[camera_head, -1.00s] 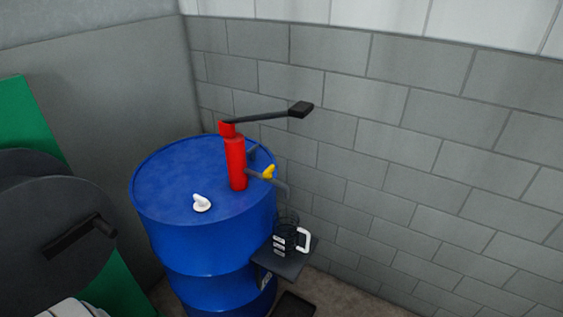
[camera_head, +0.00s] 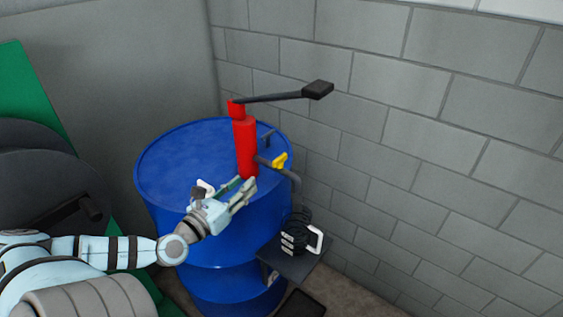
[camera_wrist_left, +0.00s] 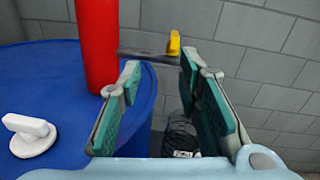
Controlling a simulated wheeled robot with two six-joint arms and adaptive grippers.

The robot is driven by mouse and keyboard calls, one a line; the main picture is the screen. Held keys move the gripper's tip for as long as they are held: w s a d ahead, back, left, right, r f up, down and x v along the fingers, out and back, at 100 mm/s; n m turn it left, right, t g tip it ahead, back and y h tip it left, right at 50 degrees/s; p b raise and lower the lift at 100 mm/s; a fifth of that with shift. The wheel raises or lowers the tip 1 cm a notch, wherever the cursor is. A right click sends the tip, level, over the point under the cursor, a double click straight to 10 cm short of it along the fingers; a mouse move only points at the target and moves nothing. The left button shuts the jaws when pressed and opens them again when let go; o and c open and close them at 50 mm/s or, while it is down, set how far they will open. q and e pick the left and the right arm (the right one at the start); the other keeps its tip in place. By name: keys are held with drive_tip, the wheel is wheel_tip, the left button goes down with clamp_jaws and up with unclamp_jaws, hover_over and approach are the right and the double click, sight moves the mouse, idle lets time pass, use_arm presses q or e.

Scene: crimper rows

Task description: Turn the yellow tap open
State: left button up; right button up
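The yellow tap (camera_head: 280,161) sits on a dark spout pipe at the right of the red pump (camera_head: 245,148) on the blue barrel. It also shows in the left wrist view (camera_wrist_left: 174,43), beyond and between the fingertips. My left gripper (camera_head: 247,190) is over the near right part of the barrel top, in front of the pump and short of the tap. In the left wrist view its green-padded fingers (camera_wrist_left: 158,90) are apart, with nothing between them. My right gripper is not in view.
The blue barrel (camera_head: 165,165) carries a white knob-like piece (camera_wrist_left: 32,134). A long black pump lever (camera_head: 275,97) reaches right above the tap. A block wall (camera_head: 440,150) is behind.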

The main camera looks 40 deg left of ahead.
use_arm(q)
drive_tip(key=d+m+h, duration=0.1)
drive_tip(key=m, duration=0.1)
drive_tip(key=b, duration=0.4)
approach(278, 158)
drive_tip(key=w, duration=0.1)
drive_tip(key=w+p, duration=0.3)
drive_tip(key=w, duration=0.1)
drive_tip(key=w+p, duration=0.4)
drive_tip(key=w, duration=0.1)
drive_tip(key=shift+a+r, duration=0.15)
drive_tip(key=shift+a, duration=0.05)
drive_tip(key=shift+w+f, duration=0.3)
drive_tip(key=shift+w, duration=0.15)
clamp_jaws()
